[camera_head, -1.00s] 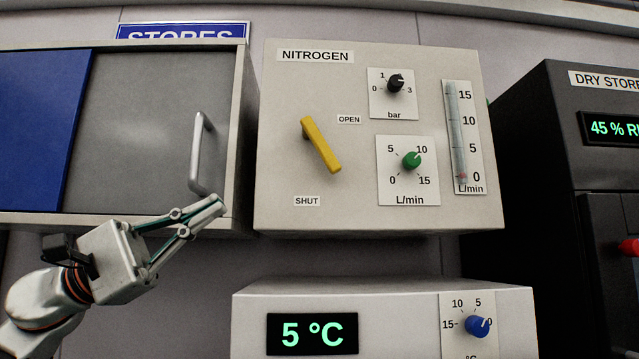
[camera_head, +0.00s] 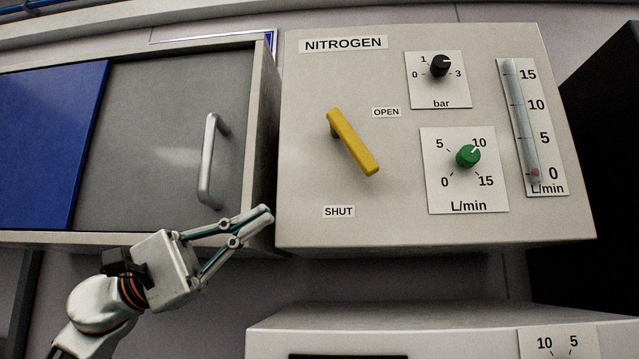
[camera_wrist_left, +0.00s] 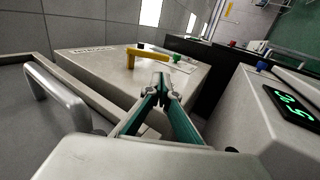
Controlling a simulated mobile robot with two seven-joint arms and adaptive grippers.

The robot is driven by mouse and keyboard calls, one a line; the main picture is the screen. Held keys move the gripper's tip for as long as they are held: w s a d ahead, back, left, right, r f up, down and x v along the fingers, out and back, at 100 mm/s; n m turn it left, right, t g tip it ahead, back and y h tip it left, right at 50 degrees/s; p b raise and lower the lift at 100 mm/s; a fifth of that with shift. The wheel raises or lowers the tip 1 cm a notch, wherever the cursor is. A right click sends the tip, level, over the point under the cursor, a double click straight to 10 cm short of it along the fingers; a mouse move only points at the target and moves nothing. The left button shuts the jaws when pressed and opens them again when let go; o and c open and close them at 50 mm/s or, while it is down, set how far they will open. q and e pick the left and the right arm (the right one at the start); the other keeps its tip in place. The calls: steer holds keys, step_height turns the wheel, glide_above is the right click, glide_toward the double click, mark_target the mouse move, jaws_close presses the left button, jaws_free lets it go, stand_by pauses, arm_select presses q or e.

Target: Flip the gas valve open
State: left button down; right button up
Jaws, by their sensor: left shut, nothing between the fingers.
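The yellow valve lever (camera_head: 353,143) stands out from the front of the nitrogen panel (camera_head: 300,110). It slants from upper left to lower right, between the OPEN label (camera_head: 386,112) and the SHUT label (camera_head: 339,211). It also shows in the left wrist view (camera_wrist_left: 152,53), beyond my fingertips. My left gripper (camera_head: 265,214) is shut and empty, below and left of the lever and apart from it, near the panel's lower left corner. Its closed fingers also show in the wrist view (camera_wrist_left: 160,80). My right gripper is not in view.
A cabinet with a grey door handle (camera_head: 208,160) is just left of the panel, above my gripper. A black knob (camera_head: 440,66), a green knob (camera_head: 468,156) and a flow tube (camera_head: 521,120) sit right of the lever. A pale unit (camera_head: 430,335) is below.

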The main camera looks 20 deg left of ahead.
mark_target(358, 161)
arm_select(q)
steer(key=p+x, duration=0.5)
steer(key=x, duration=0.7)
steer(key=shift+d+r, duration=0.2)
steer(key=shift+r, duration=0.1)
steer(key=shift+w+d+r, duration=0.15)
steer(key=shift+d, duration=0.15)
steer(key=shift+w+d+r, duration=0.1)
steer(key=shift+d, duration=0.15)
